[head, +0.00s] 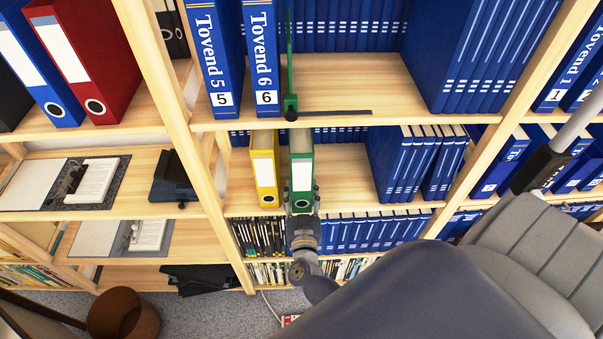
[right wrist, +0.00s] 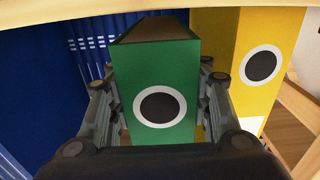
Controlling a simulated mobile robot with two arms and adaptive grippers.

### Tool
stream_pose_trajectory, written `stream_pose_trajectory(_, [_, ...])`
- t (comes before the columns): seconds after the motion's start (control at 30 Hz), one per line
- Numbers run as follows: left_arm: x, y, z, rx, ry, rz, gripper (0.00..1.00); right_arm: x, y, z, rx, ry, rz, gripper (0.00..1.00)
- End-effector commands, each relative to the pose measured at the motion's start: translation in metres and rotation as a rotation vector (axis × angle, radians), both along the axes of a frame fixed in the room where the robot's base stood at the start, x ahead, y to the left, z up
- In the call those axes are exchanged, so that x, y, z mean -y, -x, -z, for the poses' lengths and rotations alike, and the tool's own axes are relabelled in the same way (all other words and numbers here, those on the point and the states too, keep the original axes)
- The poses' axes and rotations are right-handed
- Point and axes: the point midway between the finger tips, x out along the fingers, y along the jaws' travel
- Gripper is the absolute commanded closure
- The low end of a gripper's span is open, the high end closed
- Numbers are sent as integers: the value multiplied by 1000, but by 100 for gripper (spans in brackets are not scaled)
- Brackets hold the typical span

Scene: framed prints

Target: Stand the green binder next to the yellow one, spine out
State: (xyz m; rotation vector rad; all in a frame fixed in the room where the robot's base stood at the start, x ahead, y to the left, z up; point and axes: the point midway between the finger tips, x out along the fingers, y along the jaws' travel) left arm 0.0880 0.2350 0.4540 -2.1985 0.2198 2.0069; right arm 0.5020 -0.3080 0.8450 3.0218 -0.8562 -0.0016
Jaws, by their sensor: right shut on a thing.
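The green binder (head: 302,165) stands upright on the middle shelf, its spine with the round finger hole facing out. My right gripper (head: 301,200) is shut on its lower spine end, one finger on each side. In the right wrist view the green binder (right wrist: 160,80) fills the space between the fingers of the right gripper (right wrist: 158,100). The yellow binder (head: 264,170) stands upright just left of it, spine out, with a narrow gap at the front. The yellow binder (right wrist: 255,45) is on the right in the wrist view. My left gripper is not in view.
Blue volumes (head: 400,160) stand to the right on the same shelf (head: 345,185), with bare board between. An upright post (head: 190,140) is left of the yellow binder. A green upright item (head: 290,100) and a dark flat strip (head: 335,113) are on the shelf above.

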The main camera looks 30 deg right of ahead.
Motion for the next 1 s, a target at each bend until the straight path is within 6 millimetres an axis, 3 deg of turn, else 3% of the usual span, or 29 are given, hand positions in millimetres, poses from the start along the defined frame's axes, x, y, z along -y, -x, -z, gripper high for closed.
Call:
stream_pose_trajectory(0.43, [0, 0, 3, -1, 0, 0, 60, 17, -29, -1, 5, 3, 0, 98])
stream_pose_trajectory(0.6, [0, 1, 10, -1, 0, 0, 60, 17, -28, 9, 5, 2, 1, 98])
stream_pose_trajectory(1.0, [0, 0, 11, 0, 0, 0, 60, 17, -28, 12, 4, 3, 1, 98])
